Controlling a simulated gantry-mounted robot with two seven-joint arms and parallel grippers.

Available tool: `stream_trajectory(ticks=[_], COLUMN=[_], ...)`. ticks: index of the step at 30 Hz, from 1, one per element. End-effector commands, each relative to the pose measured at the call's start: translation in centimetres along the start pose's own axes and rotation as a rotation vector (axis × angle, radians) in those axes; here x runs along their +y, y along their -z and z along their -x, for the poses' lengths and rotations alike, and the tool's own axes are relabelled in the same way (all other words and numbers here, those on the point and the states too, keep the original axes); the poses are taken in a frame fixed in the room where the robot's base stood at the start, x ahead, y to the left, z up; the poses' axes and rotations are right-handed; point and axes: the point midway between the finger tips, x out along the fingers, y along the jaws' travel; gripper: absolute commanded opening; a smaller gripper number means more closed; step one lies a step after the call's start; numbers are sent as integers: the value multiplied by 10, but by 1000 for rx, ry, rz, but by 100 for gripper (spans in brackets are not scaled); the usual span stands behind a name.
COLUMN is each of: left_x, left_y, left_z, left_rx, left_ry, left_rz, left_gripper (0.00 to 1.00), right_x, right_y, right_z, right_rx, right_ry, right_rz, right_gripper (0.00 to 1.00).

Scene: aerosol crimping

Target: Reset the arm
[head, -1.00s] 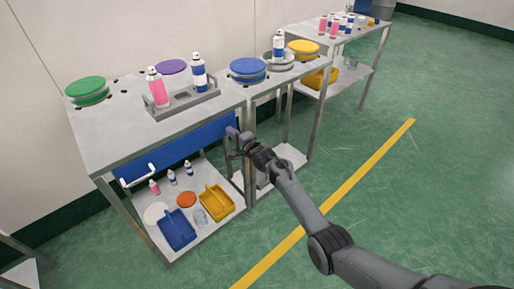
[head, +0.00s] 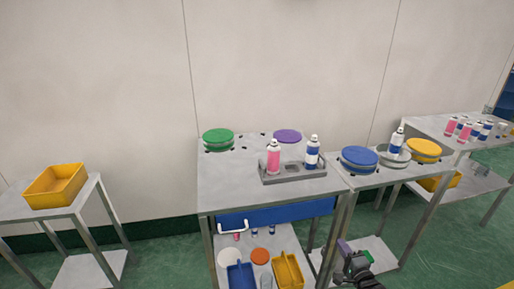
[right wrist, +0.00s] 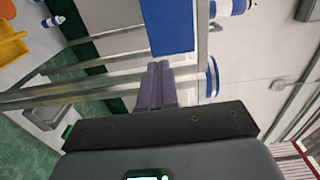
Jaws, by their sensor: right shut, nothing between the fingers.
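My right gripper (head: 344,247) is at the lower right of the head view, beside the front leg of the middle table and below the blue round pad. Its purple fingers (right wrist: 160,82) are together and empty in the right wrist view. A pink can (head: 273,158) and a blue-and-white can (head: 312,153) stand upright in a grey holder (head: 293,175) on the table. Another blue-and-white can (head: 397,138) stands on a grey round base further right. My left gripper is not in view.
A blue drawer front (head: 280,213) with a white handle sits under the table (head: 235,186). Bins, including a yellow one (head: 288,271), are on the lower shelf. Green (head: 218,137), purple (head: 287,135), blue (head: 360,157) and yellow (head: 424,149) round pads lie on top. A yellow bin (head: 55,187) stands left.

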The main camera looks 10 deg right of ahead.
Motion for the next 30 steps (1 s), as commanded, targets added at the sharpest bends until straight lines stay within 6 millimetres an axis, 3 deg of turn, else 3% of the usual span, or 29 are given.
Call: stream_trajectory(ticks=[4, 6, 8, 12, 17, 21, 25, 30], left_x=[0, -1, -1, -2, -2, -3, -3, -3], left_y=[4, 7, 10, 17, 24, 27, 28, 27], left_z=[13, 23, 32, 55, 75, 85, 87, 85], left_rx=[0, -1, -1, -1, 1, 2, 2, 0], left_ry=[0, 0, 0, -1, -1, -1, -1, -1], left_rz=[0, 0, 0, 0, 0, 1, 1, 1], left_gripper=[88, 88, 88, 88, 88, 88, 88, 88], right_x=[44, 63, 69, 70, 48, 7, -30, -63], right_y=[-7, -21, -38, -90, -152, -190, -206, -208], right_z=[34, 62, 87, 152, 228, 286, 322, 354], right_rx=[-13, -41, -71, -151, -283, -439, -595, -800], right_ry=[-93, -144, -173, -320, -529, -681, -765, -831], right_rz=[3, 21, 50, 202, 535, 830, 1047, 1272], right_gripper=[0, 0, 0, 0, 0, 0, 0, 0])
